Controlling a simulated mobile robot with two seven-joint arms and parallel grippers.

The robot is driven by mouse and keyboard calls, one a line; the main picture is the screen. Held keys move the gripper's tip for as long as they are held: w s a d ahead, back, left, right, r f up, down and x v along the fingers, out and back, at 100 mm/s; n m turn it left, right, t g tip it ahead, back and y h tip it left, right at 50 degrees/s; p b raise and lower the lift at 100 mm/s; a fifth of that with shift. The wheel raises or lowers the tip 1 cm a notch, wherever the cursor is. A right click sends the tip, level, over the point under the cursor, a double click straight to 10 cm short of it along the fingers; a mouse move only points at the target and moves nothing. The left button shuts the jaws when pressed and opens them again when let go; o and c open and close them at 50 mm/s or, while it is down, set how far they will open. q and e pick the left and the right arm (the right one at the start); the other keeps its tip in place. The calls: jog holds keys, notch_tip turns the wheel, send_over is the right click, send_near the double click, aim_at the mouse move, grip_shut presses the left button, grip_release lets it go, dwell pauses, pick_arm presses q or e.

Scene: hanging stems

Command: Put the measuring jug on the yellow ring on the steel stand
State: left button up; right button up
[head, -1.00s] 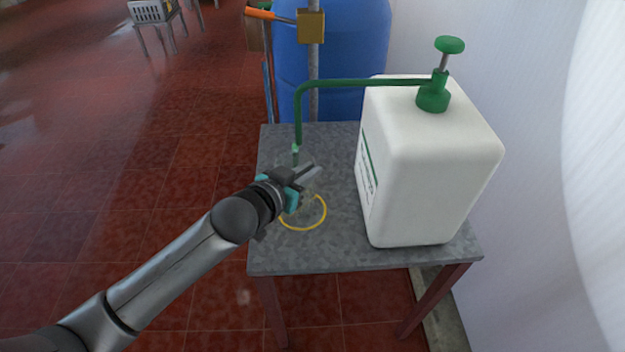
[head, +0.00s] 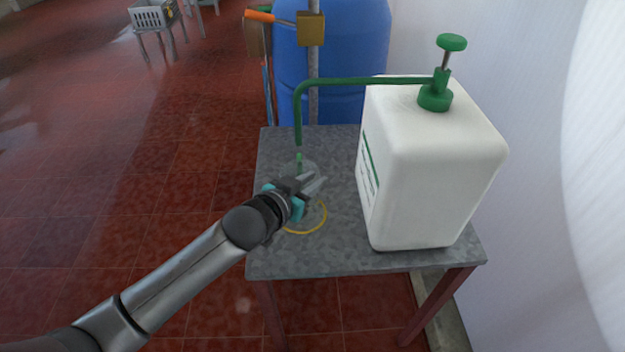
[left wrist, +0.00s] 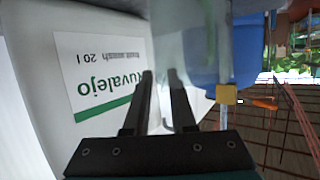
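The measuring jug (left wrist: 188,40) is clear and hard to make out. In the left wrist view it stands up between and beyond the fingertips, and in the head view only a faint clear outline shows at the gripper. My left gripper (head: 314,182) is shut on it; the fingers also show in the left wrist view (left wrist: 162,85). The yellow ring (head: 308,231) lies on the grey top of the steel stand (head: 325,258). The gripper is above the ring's far side and hides part of it. I cannot tell whether the jug touches the top. My right gripper is out of view.
A white canister (head: 425,170) with a green pump (head: 436,92) stands on the stand's right side. Its green spout pipe (head: 345,82) reaches left and bends down close behind the gripper. A blue barrel (head: 345,50) stands behind. The stand's front left is clear.

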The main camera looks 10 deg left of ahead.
pick_arm(q)
jog(key=shift+o, duration=1.3)
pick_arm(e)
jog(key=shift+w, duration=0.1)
pick_arm(q)
jog(key=shift+s+a+r, duration=0.15)
jog(key=shift+s+r, duration=0.1)
jog(key=shift+s, duration=0.1)
jog(key=p+v, duration=0.3)
jog(key=v, duration=0.8)
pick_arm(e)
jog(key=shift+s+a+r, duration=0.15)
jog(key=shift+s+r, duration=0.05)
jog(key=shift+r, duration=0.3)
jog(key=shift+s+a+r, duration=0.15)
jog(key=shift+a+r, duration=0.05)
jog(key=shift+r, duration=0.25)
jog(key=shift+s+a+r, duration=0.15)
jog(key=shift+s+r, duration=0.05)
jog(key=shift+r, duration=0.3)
